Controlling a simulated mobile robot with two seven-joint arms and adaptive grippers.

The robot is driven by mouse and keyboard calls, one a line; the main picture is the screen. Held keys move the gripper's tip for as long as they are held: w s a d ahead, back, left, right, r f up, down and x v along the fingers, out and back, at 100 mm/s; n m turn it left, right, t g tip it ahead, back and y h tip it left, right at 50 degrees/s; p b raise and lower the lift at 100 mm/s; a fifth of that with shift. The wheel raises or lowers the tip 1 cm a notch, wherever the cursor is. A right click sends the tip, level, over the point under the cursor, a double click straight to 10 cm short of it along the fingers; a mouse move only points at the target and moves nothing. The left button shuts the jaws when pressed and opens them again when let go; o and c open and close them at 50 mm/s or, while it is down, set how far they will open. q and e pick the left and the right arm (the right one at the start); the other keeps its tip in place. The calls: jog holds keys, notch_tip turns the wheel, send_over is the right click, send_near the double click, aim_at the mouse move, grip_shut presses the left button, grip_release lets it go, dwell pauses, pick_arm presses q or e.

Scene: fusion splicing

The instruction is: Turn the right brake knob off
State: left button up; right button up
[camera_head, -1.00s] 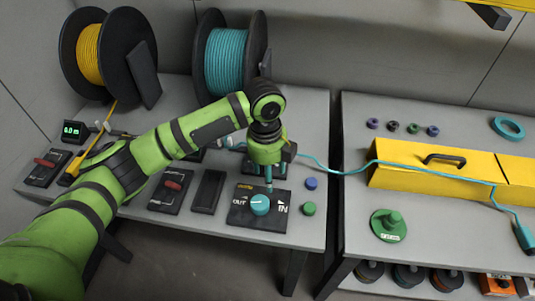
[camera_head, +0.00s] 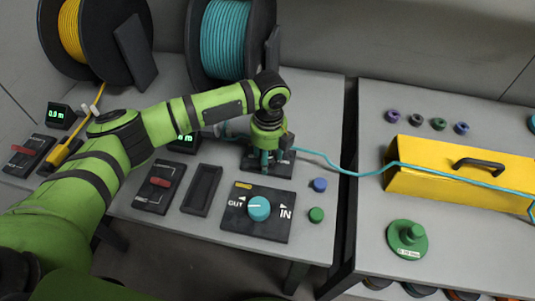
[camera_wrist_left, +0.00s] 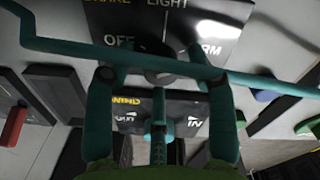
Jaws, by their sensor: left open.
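The brake panel (camera_wrist_left: 170,18), a black plate with "BRAKE LIGHT", "OFF" and "ARM" lettering, fills the top of the left wrist view. Its dark round knob (camera_wrist_left: 160,66) shows between the fingers of my left gripper (camera_wrist_left: 162,76). The fingers are spread and open around the knob, one towards "OFF" and one towards "ARM"; contact cannot be told. In the head view the left gripper (camera_head: 271,160) points down over the panel (camera_head: 285,168) and hides its knob. My right gripper is not in view.
A teal cable (camera_head: 345,172) runs past the gripper to the yellow case (camera_head: 440,174) and crosses the left wrist view. In front is the winding panel (camera_head: 245,228) with its teal OUT/IN knob (camera_head: 259,208). Blue (camera_head: 320,184) and green (camera_head: 316,215) buttons sit beside it. A teal reel (camera_head: 225,40) stands behind.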

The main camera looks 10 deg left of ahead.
pick_arm(q)
jog(key=c, duration=0.8)
grip_shut()
jog(key=shift+r+n+p, duration=0.15)
jog(key=shift+n+p, duration=0.35)
jog(key=shift+p, duration=0.35)
jog(key=n+p, duration=0.6)
jog(key=shift+n+p, duration=0.9)
jog(key=n+p, duration=0.2)
jog(key=n, duration=0.1)
jog(key=shift+n+p, duration=0.3)
jog(key=shift+p, duration=0.05)
jog(key=n+p, duration=0.3)
jog(key=n, duration=0.1)
jog(key=shift+n+h, duration=0.3)
jog(key=n+p, duration=0.1)
jog(key=n, duration=0.2)
jog(key=shift+p, duration=0.4)
jog(key=shift+n+p, duration=0.7)
jog(key=shift+n, duration=1.2)
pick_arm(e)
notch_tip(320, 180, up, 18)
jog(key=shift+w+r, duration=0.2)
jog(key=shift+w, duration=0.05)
pick_arm(q)
jog(key=shift+a+f, duration=0.1)
jog(key=shift+f, duration=0.1)
